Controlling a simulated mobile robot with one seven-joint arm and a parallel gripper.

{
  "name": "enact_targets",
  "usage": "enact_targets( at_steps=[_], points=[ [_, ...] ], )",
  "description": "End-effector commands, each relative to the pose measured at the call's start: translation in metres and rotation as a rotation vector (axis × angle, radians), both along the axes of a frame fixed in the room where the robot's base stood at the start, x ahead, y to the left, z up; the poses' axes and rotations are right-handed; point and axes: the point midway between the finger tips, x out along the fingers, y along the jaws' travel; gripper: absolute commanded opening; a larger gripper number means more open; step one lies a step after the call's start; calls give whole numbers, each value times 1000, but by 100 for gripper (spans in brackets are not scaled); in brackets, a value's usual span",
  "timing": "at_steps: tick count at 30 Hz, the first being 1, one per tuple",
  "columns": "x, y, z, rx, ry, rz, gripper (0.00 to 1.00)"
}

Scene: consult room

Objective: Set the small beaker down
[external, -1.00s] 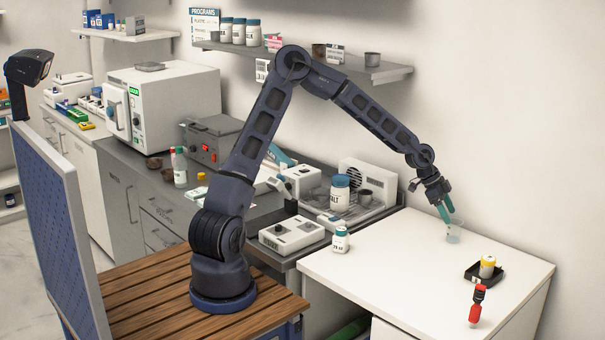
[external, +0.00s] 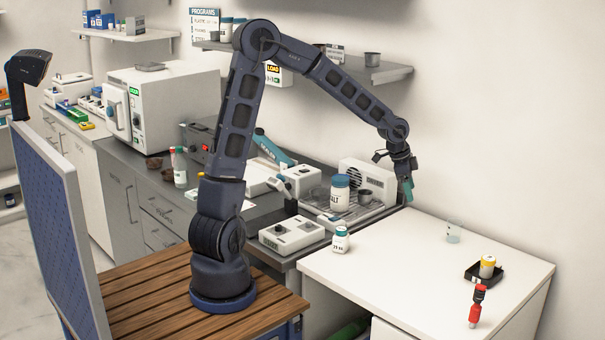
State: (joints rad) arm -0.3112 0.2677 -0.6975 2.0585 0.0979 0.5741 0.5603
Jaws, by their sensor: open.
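The small beaker (external: 453,233), clear glass, stands upright on the white worktop (external: 400,262) near its back edge. My gripper (external: 407,192), with teal fingers, is open and empty. It hangs up and to the left of the beaker in the picture, clear of it, near the back left corner of the white worktop.
A black tray (external: 470,277) with a yellow-banded bottle (external: 487,266) lies right of the beaker. A small jar (external: 341,240) stands at the worktop's left. The worktop's middle is clear. A wall shelf (external: 385,74) is above.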

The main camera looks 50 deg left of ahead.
Motion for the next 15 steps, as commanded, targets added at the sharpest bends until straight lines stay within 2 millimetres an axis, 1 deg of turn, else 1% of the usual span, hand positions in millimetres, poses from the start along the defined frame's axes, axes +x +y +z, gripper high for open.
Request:
enact_targets(
  at_steps=[1, 8, 15],
  points=[
    [-10, 8, 9, 24, -4, 27, 68],
    [-56, 51, 44, 98, -12, 178, 68],
    [-111, 94, 81, 133, -30, 350, 68]
  ],
)
